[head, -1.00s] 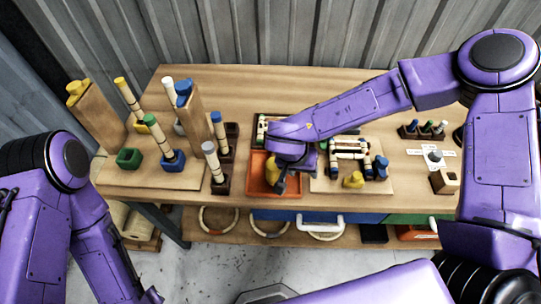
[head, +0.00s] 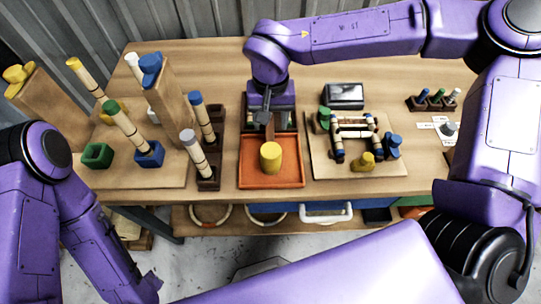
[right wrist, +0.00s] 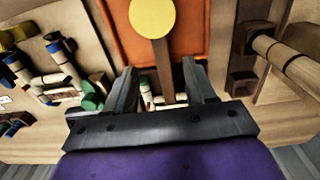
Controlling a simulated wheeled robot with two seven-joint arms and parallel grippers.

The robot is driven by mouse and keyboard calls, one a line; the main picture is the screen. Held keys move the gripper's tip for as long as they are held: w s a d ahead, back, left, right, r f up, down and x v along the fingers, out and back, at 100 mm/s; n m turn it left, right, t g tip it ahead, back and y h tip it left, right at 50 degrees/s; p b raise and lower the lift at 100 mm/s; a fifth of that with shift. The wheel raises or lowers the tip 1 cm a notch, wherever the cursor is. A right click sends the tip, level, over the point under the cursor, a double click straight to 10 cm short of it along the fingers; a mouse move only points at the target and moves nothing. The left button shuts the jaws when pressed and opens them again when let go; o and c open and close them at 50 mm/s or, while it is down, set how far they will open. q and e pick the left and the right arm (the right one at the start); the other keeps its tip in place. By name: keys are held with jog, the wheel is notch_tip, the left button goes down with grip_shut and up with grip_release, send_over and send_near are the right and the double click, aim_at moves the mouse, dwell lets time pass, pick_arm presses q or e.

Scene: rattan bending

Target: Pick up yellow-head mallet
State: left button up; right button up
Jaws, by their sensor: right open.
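The yellow-head mallet (head: 270,157) lies in the orange tray (head: 290,175), its round yellow head toward the tray's front and its brown handle pointing back. My right gripper (head: 267,114) is open at the handle's far end, over the back of the tray. In the right wrist view the mallet's yellow head (right wrist: 153,18) is at the top, and the handle runs down between the two spread fingers of the right gripper (right wrist: 160,76). I cannot tell how far above the handle they are. My left arm is at the lower left; its gripper is out of view.
Left of the tray are a dark holder (head: 208,180) with upright rods and a board with posts and coloured cups. Right of it is a board (head: 390,168) with a rattan frame and small yellow and blue pieces. A black box (head: 344,95) stands behind.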

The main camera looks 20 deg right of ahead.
aim_at(270, 137)
jog(key=f, duration=0.2)
jog(key=f+p, duration=0.1)
jog(key=f, duration=0.5)
jog(key=shift+w+p, duration=0.25)
jog(key=shift+p, duration=0.15)
jog(key=shift+w+f, duration=0.1)
jog(key=shift+f, duration=0.35)
grip_shut()
